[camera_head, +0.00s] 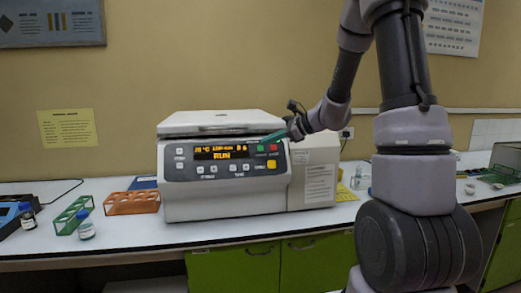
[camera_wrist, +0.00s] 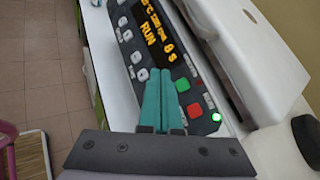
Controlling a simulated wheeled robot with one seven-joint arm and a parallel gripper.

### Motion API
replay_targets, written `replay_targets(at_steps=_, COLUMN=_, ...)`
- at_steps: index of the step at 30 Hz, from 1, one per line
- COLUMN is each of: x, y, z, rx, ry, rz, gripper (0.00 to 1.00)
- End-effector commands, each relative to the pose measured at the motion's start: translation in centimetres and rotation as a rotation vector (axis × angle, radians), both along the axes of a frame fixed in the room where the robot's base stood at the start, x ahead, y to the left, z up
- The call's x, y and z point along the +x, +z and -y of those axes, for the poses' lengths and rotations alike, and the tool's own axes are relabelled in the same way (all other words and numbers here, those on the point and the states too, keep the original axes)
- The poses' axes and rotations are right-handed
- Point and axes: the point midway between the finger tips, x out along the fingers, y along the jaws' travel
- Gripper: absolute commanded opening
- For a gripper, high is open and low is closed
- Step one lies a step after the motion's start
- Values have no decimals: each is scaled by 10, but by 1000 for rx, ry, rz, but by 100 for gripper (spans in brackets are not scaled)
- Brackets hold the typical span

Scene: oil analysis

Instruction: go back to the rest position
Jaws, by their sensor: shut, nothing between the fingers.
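My gripper (camera_head: 275,137) is at the front panel of the centrifuge (camera_head: 225,203), by the green and red buttons at the panel's upper right. In the wrist view its teal fingers (camera_wrist: 163,98) are together with nothing between them, and their tips are over or close to the panel. I cannot tell if they touch it. The centrifuge lid is closed. The display (camera_head: 221,153) shows RUN in orange, and it also shows in the wrist view (camera_wrist: 152,30). A small green light (camera_wrist: 216,117) is lit near the red button (camera_wrist: 194,111).

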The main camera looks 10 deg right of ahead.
Motion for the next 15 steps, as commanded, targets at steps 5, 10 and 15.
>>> replay_targets(at_steps=5, x=0, y=0, z=0, rx=0, ry=0, rz=0, gripper=0)
replay_targets(at_steps=10, x=-11, y=10, z=-5, rx=-35, ry=40, rz=23, gripper=0)
replay_targets(at_steps=15, x=-65, y=42, z=-22, rx=-215, ry=220, rz=126, gripper=0)
